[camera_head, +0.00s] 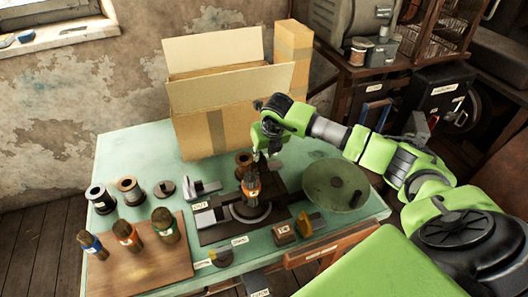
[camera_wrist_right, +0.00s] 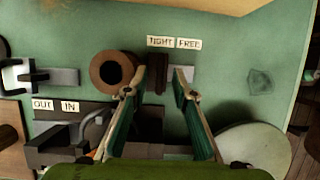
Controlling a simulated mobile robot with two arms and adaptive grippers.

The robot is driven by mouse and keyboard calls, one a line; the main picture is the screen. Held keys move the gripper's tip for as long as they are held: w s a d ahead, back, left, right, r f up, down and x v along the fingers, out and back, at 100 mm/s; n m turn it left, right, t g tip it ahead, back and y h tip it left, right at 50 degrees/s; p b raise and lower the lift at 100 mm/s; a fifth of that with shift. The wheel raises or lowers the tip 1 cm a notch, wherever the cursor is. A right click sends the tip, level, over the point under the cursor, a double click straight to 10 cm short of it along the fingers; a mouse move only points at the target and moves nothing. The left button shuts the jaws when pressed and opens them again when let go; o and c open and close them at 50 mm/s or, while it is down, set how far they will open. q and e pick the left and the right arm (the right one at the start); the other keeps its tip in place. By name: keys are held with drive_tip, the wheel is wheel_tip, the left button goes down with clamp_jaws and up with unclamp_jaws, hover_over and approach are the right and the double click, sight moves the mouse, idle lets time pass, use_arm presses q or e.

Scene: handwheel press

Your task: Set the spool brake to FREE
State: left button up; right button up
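The spool brake shows in the right wrist view as a dark upright lever or block (camera_wrist_right: 157,76) beside a brown spool (camera_wrist_right: 113,70). It stands below the TIGHT label (camera_wrist_right: 160,41), left of the FREE label (camera_wrist_right: 189,43). A grey plate (camera_wrist_right: 183,74) lies to its right. My right gripper (camera_wrist_right: 161,83) is open, with one finger on each side of the dark lever; contact cannot be told. In the head view, my right gripper (camera_head: 270,152) hangs over the spool (camera_head: 244,163) behind the press, hiding the brake. My left gripper is not in view.
A round green disc (camera_head: 336,186) lies to the right. Cardboard boxes (camera_head: 205,130) stand behind.

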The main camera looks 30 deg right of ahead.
clamp_jaws()
drive_tip(key=d+b, duration=0.1)
drive_tip(key=d, duration=0.1)
drive_tip(key=s+d+b, duration=0.1)
drive_tip(key=d, duration=0.1)
drive_tip(key=shift+d+f, duration=0.1)
drive_tip(key=shift+f, duration=0.05)
drive_tip(key=shift+d, duration=0.3)
drive_tip(key=shift+r, duration=0.2)
drive_tip(key=shift+c, duration=0.6)
unclamp_jaws()
drive_tip(key=shift+o, duration=0.6)
drive_tip(key=shift+s+d, duration=0.1)
drive_tip(key=shift+d, duration=0.05)
